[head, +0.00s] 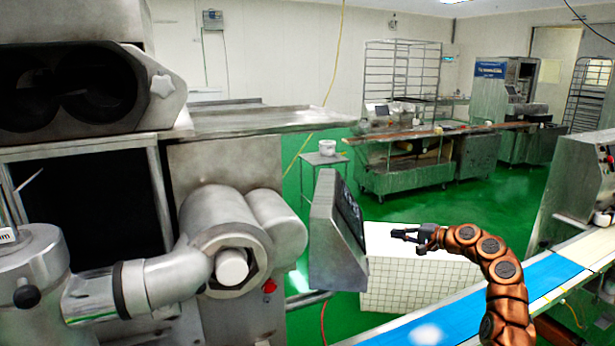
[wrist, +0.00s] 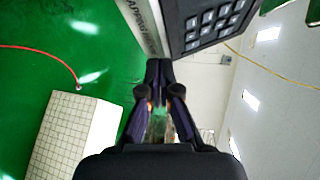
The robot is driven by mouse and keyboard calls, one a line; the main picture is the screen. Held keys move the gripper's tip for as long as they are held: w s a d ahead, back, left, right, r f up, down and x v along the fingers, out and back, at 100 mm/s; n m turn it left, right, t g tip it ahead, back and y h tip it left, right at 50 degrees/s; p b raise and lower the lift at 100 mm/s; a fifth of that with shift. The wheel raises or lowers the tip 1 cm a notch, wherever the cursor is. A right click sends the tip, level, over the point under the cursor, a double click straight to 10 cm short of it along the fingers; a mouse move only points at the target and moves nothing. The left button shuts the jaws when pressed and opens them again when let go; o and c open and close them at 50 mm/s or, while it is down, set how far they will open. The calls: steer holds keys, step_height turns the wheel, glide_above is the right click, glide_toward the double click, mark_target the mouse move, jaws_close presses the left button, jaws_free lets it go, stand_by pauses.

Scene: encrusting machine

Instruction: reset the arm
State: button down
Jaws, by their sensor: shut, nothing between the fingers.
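My gripper (head: 404,235) is at the end of my copper-coloured arm, in the right half of the head view. It points left, toward the grey control panel (head: 337,232) on the machine, and appears apart from it. In the wrist view my gripper (wrist: 159,68) has its dark fingers together at the tips, with nothing between them. The panel's keypad (wrist: 215,22) shows beyond the fingertips at the top of the wrist view.
The encrusting machine (head: 225,225) fills the left of the head view. A blue conveyor belt (head: 440,325) runs below my arm. Green floor (head: 400,206) is open behind, before a steel workbench (head: 405,178).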

steer(key=a+f+n+g+h, duration=0.1)
steer(key=a+f+g+h, duration=0.1)
steer(key=a+g+h, duration=0.25)
steer(key=s+a+r+n+g+h, duration=0.1)
steer(key=s+a+r+g+h, duration=0.2)
steer(key=s, duration=1.4)
steer(key=s+r+n+g+h, duration=0.15)
steer(key=s+r, duration=0.25)
steer(key=s, duration=1.2)
steer(key=s+a+f+n+g+h, duration=0.1)
steer(key=s+f+n, duration=0.1)
steer(key=s, duration=1.4)
steer(key=s+a+f+n+g+h, duration=0.1)
steer(key=s+a+f+n, duration=0.1)
steer(key=s, duration=1.4)
steer(key=shift+s+f+n+g, duration=0.3)
steer(key=shift+f+n, duration=0.15)
steer(key=shift+f, duration=0.25)
